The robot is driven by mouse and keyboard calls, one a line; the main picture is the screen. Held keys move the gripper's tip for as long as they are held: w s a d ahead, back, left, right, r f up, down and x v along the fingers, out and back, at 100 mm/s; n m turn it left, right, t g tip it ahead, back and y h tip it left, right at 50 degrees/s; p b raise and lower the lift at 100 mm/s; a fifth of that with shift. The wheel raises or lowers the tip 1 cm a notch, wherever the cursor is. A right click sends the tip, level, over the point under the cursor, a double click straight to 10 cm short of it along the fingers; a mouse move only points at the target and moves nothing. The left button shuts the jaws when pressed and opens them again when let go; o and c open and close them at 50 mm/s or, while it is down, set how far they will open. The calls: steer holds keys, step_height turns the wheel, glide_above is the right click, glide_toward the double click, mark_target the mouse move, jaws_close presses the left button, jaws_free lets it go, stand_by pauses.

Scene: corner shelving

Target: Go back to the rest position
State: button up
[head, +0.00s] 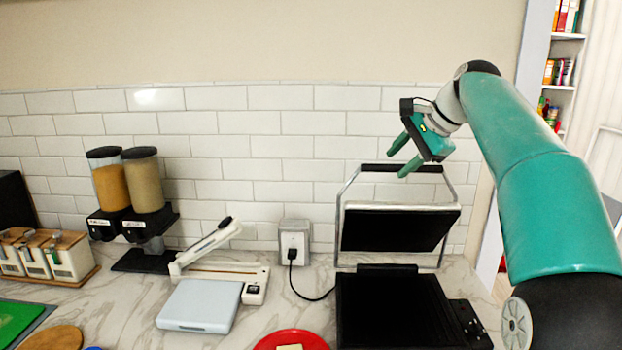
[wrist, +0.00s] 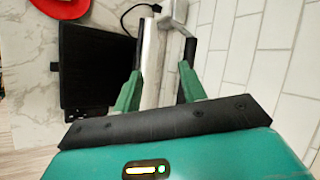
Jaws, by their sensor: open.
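My gripper (head: 403,157) is open and empty, raised in front of the white tile wall above the open sandwich press. Its two green fingers point down and to the left in the head view. In the wrist view, my gripper (wrist: 158,88) shows its two fingers spread apart with nothing held between them. The sandwich press (head: 385,310) stands on the counter with its lid (head: 397,228) raised. Its dark lower plate (wrist: 95,65) shows left of the fingers in the wrist view, and part of the raised lid shows between them.
A red plate (head: 291,340) with a pale piece on it lies left of the press. A socket with a black cord (head: 318,298), a white scale-like device (head: 203,304) and dispensers (head: 128,185) stand further left. Shelves (head: 565,70) are at the right. Air left of my gripper is clear.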

steer(key=s+a+f+n+h, duration=0.2)
steer(key=s+f+n, duration=0.15)
steer(key=s, duration=0.55)
steer(key=s+a+f+n+h, duration=0.25)
steer(key=s+f, duration=0.25)
steer(key=s, duration=0.4)
steer(key=s+f+n, duration=0.7)
steer(key=s+f, duration=0.9)
steer(key=s, duration=0.1)
steer(key=shift+s+d+f+h, duration=0.2)
steer(key=shift+d+f+h, duration=0.1)
steer(key=shift+h, duration=0.15)
